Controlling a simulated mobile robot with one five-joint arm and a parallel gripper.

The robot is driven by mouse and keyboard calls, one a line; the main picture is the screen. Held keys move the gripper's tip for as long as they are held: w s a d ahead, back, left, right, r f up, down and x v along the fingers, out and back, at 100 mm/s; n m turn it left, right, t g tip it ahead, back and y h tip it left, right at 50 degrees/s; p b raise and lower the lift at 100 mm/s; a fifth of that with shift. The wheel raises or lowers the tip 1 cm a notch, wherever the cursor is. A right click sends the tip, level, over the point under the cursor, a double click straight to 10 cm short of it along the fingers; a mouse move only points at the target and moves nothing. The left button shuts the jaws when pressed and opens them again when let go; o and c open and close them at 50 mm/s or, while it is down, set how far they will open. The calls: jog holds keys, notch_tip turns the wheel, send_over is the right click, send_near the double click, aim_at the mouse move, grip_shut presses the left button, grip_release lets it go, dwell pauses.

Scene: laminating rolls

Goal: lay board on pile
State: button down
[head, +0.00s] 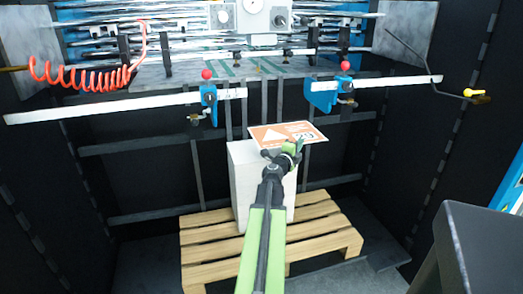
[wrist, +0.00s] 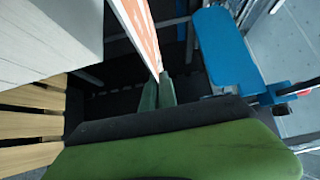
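The board (head: 284,134), an orange and white plate with a white triangle on it, is over the top of the pile in the head view. The pile (head: 243,182) is a tall pale block of stacked sheets on a wooden pallet. My gripper (head: 294,148) is at the board's near right edge. In the wrist view the board (wrist: 142,30) shows almost edge-on, its near end between the fingers of my gripper (wrist: 158,92), which look shut on it. The pile (wrist: 50,38) is at left there, with a dark gap between it and the board's near part. Contact farther back is unclear.
The pallet (head: 196,247) stands on the dark floor. Behind are white rails (head: 115,105) with blue clamps (head: 322,95) and red knobs; a blue part (wrist: 225,45) is close right of the gripper in the wrist view. A dark table (head: 485,240) stands at front right.

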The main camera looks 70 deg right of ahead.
jog(key=w+f+b, duration=1)
jog(key=f+b, duration=0.1)
jog(key=shift+w+a+f, duration=0.15)
jog(key=shift+a+f, duration=0.1)
jog(key=shift+a, duration=0.15)
jog(key=c, duration=1.7)
grip_release()
jog(key=shift+r, duration=0.1)
jog(key=shift+r, duration=0.1)
jog(key=a, duration=0.8)
jog(key=w+a, duration=0.1)
jog(key=a, duration=0.3)
